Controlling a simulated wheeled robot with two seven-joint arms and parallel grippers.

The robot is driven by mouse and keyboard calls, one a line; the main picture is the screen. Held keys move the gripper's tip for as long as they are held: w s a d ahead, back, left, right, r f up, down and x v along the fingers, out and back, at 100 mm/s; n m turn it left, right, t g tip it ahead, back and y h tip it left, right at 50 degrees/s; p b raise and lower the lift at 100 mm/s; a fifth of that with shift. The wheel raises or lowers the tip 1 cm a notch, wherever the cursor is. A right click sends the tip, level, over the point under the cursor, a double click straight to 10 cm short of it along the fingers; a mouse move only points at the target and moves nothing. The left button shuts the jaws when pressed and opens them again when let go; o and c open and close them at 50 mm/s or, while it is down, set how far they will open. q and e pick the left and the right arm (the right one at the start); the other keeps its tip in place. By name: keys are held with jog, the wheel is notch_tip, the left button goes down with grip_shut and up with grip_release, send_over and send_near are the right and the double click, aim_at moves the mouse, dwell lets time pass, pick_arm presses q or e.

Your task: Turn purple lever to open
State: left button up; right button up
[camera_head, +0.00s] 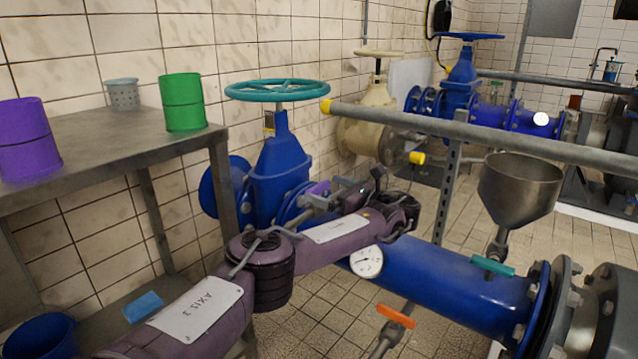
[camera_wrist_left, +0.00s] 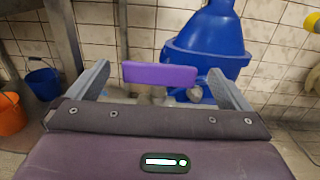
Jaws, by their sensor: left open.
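The purple lever (camera_wrist_left: 158,74) is a flat bar lying roughly level in the left wrist view. It sits between the two grey fingers of my left gripper (camera_wrist_left: 162,84), which are open with a gap on either side of it. In the head view a small part of the purple lever (camera_head: 318,188) shows beside the blue pipe, mostly hidden behind my left gripper (camera_head: 328,193). My left arm reaches in from the lower left. My right gripper is not in view.
A blue valve (camera_head: 280,175) with a teal handwheel (camera_head: 277,90) stands behind the gripper. A grey rail (camera_head: 480,133) and a funnel (camera_head: 519,186) are to the right. A metal table (camera_head: 105,141) stands left. An orange lever (camera_head: 396,316) is below the large blue pipe (camera_head: 450,285).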

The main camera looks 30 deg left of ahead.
pick_arm(q)
jog(key=d, duration=0.4)
jog(key=shift+s+p, duration=0.1)
jog(key=shift+p, duration=0.25)
